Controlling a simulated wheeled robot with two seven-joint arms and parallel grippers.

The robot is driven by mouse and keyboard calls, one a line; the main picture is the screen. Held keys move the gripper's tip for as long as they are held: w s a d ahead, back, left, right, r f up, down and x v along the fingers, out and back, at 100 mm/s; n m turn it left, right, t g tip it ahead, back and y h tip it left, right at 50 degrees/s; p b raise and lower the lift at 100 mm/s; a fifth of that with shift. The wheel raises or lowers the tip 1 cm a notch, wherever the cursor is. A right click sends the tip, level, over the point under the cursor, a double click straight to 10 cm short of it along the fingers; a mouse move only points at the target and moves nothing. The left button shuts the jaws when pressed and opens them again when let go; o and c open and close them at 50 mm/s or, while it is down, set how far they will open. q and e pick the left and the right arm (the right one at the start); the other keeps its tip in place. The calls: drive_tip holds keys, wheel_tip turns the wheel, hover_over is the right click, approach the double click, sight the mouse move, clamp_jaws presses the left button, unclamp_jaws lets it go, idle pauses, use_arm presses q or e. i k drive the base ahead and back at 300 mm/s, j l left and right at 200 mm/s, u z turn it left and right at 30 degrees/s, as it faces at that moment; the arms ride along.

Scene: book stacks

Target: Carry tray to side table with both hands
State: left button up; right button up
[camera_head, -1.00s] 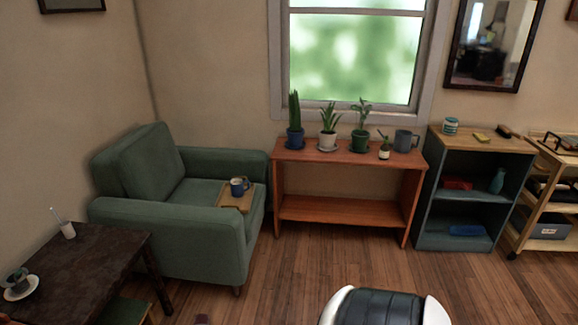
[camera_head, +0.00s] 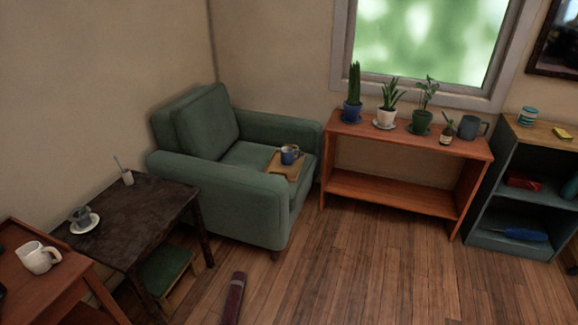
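A small wooden tray (camera_head: 278,168) sits on the seat of the green armchair (camera_head: 262,226), near its front edge. A blue mug (camera_head: 290,154) stands on the tray. A dark brown table (camera_head: 150,206) stands to the left of the armchair, with a cup on a saucer (camera_head: 84,222) and a small white pot with a stick (camera_head: 127,177) on it. I cannot tell which piece of furniture is the side table. Neither of my grippers shows in the head view.
A green-topped stool (camera_head: 165,272) is under the dark table, and a dark long object (camera_head: 233,298) lies on the floor. An orange shelf (camera_head: 392,190) holds potted plants. The floor (camera_head: 370,265) at right is clear.

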sight(143, 216)
drive_tip(key=i+l+u, duration=0.1)
drive_tip(key=u, duration=0.6)
drive_tip(key=i+l+u, duration=0.2)
drive_tip(key=l, duration=0.15)
drive_tip(key=i+l+u, duration=0.2)
drive_tip(key=l, duration=0.15)
drive_tip(key=i+l+u, duration=0.15)
drive_tip(key=l, duration=0.25)
drive_tip(key=l+u, duration=0.2)
drive_tip(key=l, duration=0.2)
drive_tip(key=i, duration=0.05)
